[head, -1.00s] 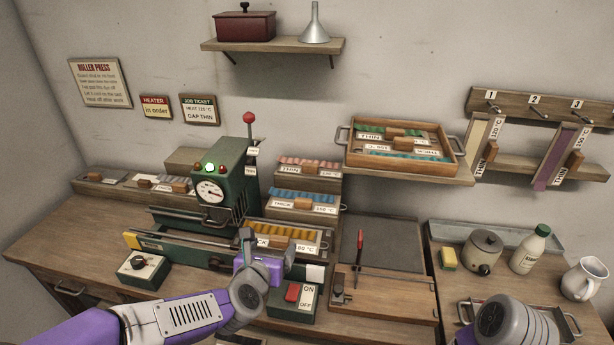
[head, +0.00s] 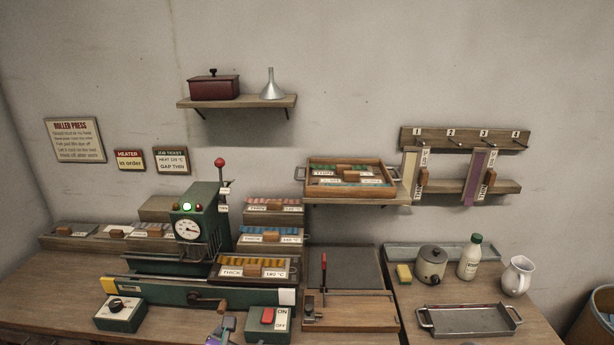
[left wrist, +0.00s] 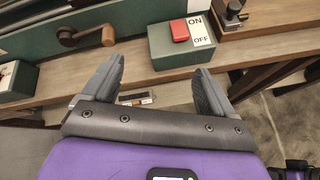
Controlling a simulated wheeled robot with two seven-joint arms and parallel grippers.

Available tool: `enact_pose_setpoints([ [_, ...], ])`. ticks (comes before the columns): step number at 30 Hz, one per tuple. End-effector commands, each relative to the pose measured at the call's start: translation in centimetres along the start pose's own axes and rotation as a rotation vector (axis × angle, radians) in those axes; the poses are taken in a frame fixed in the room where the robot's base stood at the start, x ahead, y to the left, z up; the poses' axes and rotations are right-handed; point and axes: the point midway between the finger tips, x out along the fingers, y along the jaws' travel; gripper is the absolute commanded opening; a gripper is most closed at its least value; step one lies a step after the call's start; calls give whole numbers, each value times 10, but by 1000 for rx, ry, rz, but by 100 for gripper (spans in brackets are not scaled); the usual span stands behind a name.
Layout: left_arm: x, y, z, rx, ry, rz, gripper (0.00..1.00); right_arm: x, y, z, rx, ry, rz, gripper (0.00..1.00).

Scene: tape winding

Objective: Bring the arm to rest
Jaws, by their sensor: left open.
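My left gripper (head: 221,330) shows only at the bottom edge of the head view, in front of the bench edge. In the left wrist view its two grey fingers (left wrist: 155,85) stand wide apart with nothing between them. They are below and in front of the green switch box (left wrist: 178,48) with the red ON/OFF switch, apart from it. The rest of the left arm is out of the head view.
The green roller press (head: 200,222) stands on the bench with its crank (head: 208,303) jutting forward. A dial box (head: 120,312) is at left. A metal tray (head: 468,320), pot (head: 431,264), bottle (head: 470,257) and jug (head: 517,276) stand at right. Open floor shows beside the bench.

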Motion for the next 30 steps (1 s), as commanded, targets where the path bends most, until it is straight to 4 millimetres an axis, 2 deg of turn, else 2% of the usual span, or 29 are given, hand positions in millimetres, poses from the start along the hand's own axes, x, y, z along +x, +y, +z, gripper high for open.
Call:
enact_pose_setpoints([
  [7, 26, -34, -61, 430, 114, -154, 87, -8, -3, 2, 0, -3, 0, 48],
  [14, 37, -88, -153, 1030, 149, -462, 87, -18, -7, 2, 0, -3, 0, 48],
  [17, 31, -112, -193, 1284, 106, -621, 87, -22, -8, 2, 0, -3, 0, 48],
  [21, 14, -147, -245, 1609, -24, -850, 87, -28, -10, 2, 0, -3, 0, 48],
  [24, -2, -167, -275, 1793, -149, -987, 87, -31, -11, 2, 0, -3, 0, 48],
  [27, -16, -181, -297, 1923, -268, -1086, 87, -33, -12, 3, 0, -3, 0, 48],
  [30, -26, -190, -309, 2000, -354, -1143, 87, -34, -13, 3, 0, -3, 0, 48],
])
